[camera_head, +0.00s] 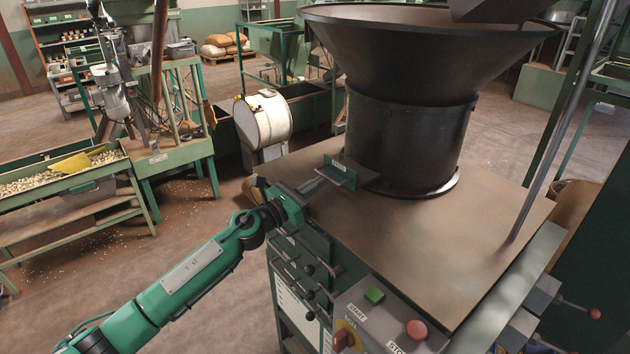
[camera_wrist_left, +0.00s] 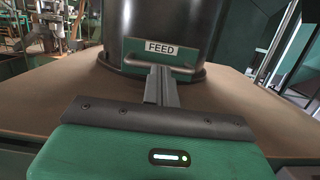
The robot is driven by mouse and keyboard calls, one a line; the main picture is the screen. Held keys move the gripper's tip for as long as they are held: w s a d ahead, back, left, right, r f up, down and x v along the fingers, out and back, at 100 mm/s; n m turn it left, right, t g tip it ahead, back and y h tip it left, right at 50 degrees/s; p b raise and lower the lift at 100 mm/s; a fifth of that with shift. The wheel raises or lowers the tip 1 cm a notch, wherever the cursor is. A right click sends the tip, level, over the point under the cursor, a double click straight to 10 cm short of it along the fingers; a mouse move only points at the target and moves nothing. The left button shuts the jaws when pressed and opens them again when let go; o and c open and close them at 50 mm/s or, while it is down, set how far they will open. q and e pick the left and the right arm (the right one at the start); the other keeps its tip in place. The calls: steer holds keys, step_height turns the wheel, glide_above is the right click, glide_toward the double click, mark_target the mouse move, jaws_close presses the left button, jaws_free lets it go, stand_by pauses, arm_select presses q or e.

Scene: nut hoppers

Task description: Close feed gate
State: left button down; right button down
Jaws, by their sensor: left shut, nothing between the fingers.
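The feed gate is a green plate with a thin metal handle (camera_head: 340,174) at the left foot of the dark hopper (camera_head: 405,125). In the left wrist view the gate (camera_wrist_left: 190,50) carries a white FEED label and its grey bar handle (camera_wrist_left: 158,66) runs across the front. My left gripper (camera_head: 318,184) is shut with nothing in it. In the wrist view its fingers (camera_wrist_left: 160,84) point at the middle of the gate, with the tips at or very close to the handle. I cannot tell whether they touch. My right gripper is not in view.
The brown machine top (camera_head: 460,235) is clear around the hopper. A control box with a green START button (camera_head: 374,296) and a red STOP button (camera_head: 416,329) sits at the front. A metal post (camera_head: 565,120) stands at the right. Levers (camera_head: 308,292) stick out of the front panel.

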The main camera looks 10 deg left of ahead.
mark_target(338, 172)
arm_select(q)
steer(key=shift+w, duration=0.1)
steer(key=x, duration=0.2)
steer(key=b+x, duration=0.1)
steer(key=x, duration=0.1)
steer(key=shift+f, duration=0.35)
steer(key=shift+r, duration=0.15)
